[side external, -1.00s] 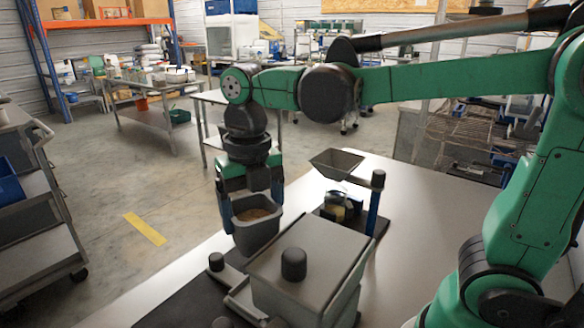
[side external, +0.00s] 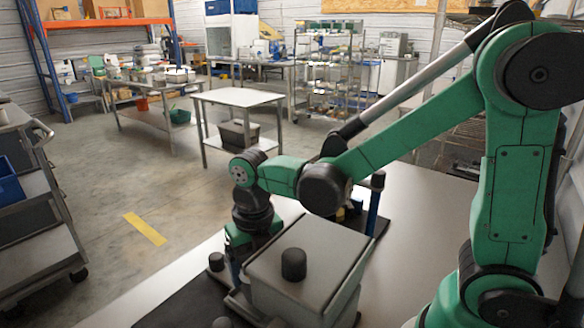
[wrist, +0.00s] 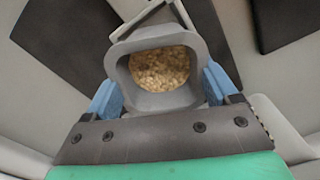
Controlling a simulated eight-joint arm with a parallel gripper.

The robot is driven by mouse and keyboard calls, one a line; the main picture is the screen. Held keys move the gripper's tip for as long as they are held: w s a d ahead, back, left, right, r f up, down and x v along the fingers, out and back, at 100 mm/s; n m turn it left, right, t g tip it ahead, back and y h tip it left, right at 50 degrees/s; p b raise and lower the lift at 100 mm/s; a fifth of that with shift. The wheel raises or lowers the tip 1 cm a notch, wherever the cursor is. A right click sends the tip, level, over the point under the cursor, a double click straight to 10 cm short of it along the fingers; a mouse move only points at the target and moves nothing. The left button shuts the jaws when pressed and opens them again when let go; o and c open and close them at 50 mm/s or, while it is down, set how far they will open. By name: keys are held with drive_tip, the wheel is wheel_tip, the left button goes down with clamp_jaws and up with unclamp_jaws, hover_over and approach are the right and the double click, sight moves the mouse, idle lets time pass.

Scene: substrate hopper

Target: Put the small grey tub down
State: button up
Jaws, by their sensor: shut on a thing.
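The small grey tub (wrist: 163,103) holds tan, grainy material and sits between my gripper's two blue fingers (wrist: 162,88) in the wrist view. My gripper is shut on its sides. In the side view my gripper (side external: 241,264) is low behind the grey lidded hopper (side external: 325,248). I cannot tell whether the tub's base touches the surface beneath.
A dark mat (side external: 190,308) lies on the pale table (side external: 413,205) around the hopper. A blue post (side external: 373,212) stands behind. The table is clear at right.

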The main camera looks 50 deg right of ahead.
drive_tip(key=o, duration=0.9)
drive_tip(key=shift+f, duration=0.1)
wheel_tip(320, 180, up, 12)
drive_tip(key=shift+r, duration=0.1)
drive_tip(key=shift+f, duration=4.95)
drive_tip(key=shift+f, duration=0.15)
